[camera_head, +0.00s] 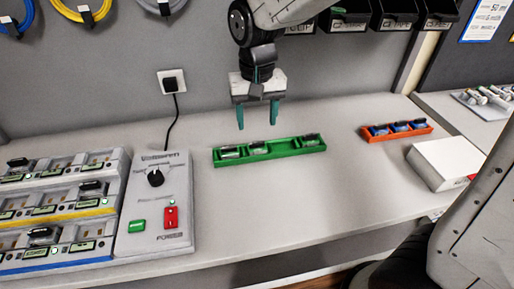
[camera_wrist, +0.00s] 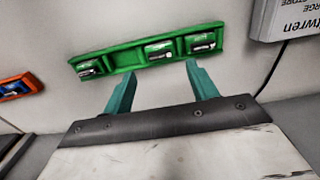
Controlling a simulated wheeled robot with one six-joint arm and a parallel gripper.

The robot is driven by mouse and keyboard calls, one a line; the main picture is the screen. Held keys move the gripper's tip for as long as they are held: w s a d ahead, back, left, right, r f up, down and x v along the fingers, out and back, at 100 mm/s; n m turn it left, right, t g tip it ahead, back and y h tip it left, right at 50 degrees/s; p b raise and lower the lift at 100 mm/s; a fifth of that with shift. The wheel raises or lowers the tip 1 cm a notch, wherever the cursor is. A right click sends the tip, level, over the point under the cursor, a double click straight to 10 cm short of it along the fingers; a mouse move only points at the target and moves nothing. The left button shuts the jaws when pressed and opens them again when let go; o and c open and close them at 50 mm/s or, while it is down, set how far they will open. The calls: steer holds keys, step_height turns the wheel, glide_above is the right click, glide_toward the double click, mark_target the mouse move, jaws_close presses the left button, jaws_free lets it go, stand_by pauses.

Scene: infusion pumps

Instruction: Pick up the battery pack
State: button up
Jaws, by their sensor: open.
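A green tray (camera_head: 270,157) lies on the bench and holds three battery packs. Two packs, the far-left pack (camera_head: 230,152) and its neighbour (camera_head: 258,148), sit side by side; a third pack (camera_head: 310,140) is at the right end, past an empty slot. My gripper (camera_head: 257,124) is open and empty, pointing down above and behind the tray. In the wrist view the tray (camera_wrist: 125,60) lies beyond my open fingertips (camera_wrist: 160,72), with the middle pack (camera_wrist: 158,49) roughly between them. An orange tray (camera_head: 400,136) with several blue packs is farther right.
A charger rack (camera_head: 55,215) with several bays and a control box (camera_head: 155,215) with a knob stand at the left. A white box (camera_head: 445,163) is at the right. Dark bins (camera_head: 395,14) hang above. The bench around the green tray is clear.

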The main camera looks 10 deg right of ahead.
mark_target(257, 142)
steer(key=f, duration=0.7)
steer(key=shift+w+d+f, duration=0.1)
steer(key=shift+w+f, duration=0.15)
steer(key=c, duration=0.8)
